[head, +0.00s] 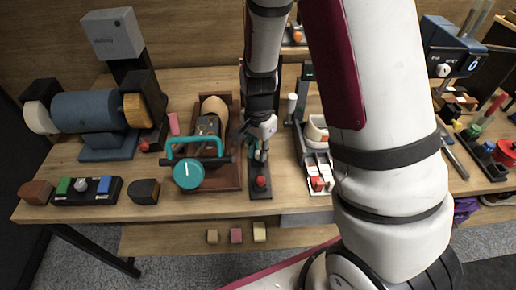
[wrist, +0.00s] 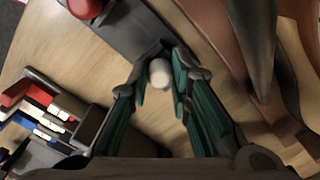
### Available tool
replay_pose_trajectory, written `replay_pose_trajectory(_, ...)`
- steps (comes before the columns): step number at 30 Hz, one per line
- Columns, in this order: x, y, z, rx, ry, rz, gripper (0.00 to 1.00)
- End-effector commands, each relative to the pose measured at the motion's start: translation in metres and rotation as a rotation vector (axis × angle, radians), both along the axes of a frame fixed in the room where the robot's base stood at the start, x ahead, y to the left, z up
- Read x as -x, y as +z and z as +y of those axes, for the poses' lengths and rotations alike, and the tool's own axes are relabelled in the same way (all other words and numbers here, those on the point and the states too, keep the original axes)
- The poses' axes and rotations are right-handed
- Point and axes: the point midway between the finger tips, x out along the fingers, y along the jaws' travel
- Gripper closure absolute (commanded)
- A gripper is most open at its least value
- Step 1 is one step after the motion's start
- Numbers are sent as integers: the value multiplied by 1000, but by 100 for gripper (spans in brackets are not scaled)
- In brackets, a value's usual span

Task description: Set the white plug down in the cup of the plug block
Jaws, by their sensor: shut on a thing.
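The white plug (wrist: 159,73) shows as a pale rounded end between the fingertips of my gripper (wrist: 163,62) in the wrist view. My gripper is shut on it. The plug block is a long dark grey block (wrist: 125,28) just beyond the fingertips, with a red knob-like piece at its far end in that view. In the head view the plug block (head: 260,193) lies near the front of the table, and my gripper (head: 259,153) is over its rear part. The cup is hidden by the fingers, and I cannot tell whether the plug touches the block.
A brown wooden tray (head: 232,180) with a shoe form and a teal-handled tool stands close on the left. A white and grey rack (head: 318,172) with red pieces stands on the right. A blue grinder (head: 88,110) is far left. Narrow bare table lies beside the block.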

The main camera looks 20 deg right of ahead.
Motion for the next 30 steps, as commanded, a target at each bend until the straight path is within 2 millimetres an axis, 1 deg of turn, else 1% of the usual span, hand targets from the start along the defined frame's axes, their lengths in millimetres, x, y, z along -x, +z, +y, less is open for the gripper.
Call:
replay_pose_trajectory(7, 0, -6, 0, 0, 0, 0, 96)
replay_pose_trajectory(8, 0, -6, 0, 0, 0, 0, 79)
replay_pose_trajectory(9, 0, -6, 0, 0, 0, 0, 70)
replay_pose_trajectory(11, 0, -6, 0, 0, 0, 0, 57)
replay_pose_trajectory(20, 0, -5, 0, 0, 0, 0, 57)
replay_pose_trajectory(23, -1, 1, 0, 0, 0, -2, 57)
replay_pose_trajectory(26, -1, 14, 0, 0, -1, -4, 57)
replay_pose_trajectory(30, -1, 41, 0, 0, 1, -7, 57)
